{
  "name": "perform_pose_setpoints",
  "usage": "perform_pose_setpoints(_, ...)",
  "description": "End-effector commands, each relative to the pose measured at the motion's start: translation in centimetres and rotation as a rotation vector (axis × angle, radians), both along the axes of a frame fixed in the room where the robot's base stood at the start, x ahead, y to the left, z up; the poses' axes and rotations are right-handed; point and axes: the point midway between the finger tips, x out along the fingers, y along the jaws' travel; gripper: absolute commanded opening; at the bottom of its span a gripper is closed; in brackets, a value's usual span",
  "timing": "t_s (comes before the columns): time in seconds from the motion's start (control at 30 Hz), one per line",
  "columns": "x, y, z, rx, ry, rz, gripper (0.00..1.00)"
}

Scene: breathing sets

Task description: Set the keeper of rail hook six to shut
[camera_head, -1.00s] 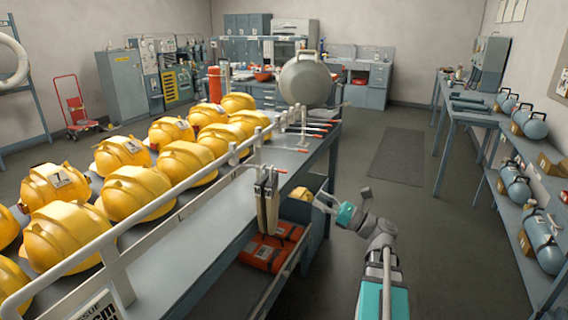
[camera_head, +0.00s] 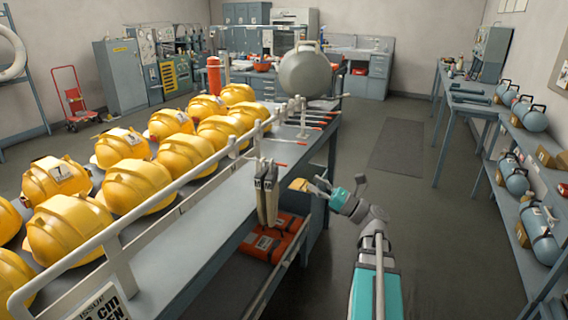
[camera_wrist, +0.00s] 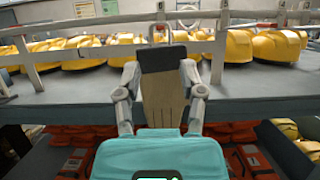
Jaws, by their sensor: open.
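A white rail (camera_head: 190,196) runs along the near edge of the long bench. A dark-topped, tan-bodied piece (camera_head: 266,192) hangs from it; the wrist view shows this hanging piece (camera_wrist: 162,100) in the middle, with a thin metal loop (camera_wrist: 160,32) above it. I cannot tell whether the loop is a hook with a keeper, or its state. No hook number is readable. My gripper (camera_head: 318,188) is just right of the hanging piece. In the wrist view my gripper (camera_wrist: 159,76) is open, its fingers appearing on either side of the piece; contact is unclear.
Yellow helmets (camera_head: 140,185) stand in rows on the bench behind the rail. Orange-red packs (camera_head: 272,240) lie on the shelf below. A round grey vessel (camera_head: 305,73) is near the bench's far end. The aisle floor (camera_head: 400,210) to the right is clear.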

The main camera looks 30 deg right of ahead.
Motion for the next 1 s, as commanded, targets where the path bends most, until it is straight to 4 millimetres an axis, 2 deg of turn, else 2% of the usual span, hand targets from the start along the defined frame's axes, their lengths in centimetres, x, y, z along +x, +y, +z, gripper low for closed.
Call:
perform_pose_setpoints(0.7, 6.7, 5.2, 3.7, 0.0, 0.0, 0.002, 0.51)
perform_pose_setpoints(1.0, 7.9, 6.2, 4.2, 0.0, 0.0, 0.001, 0.51)
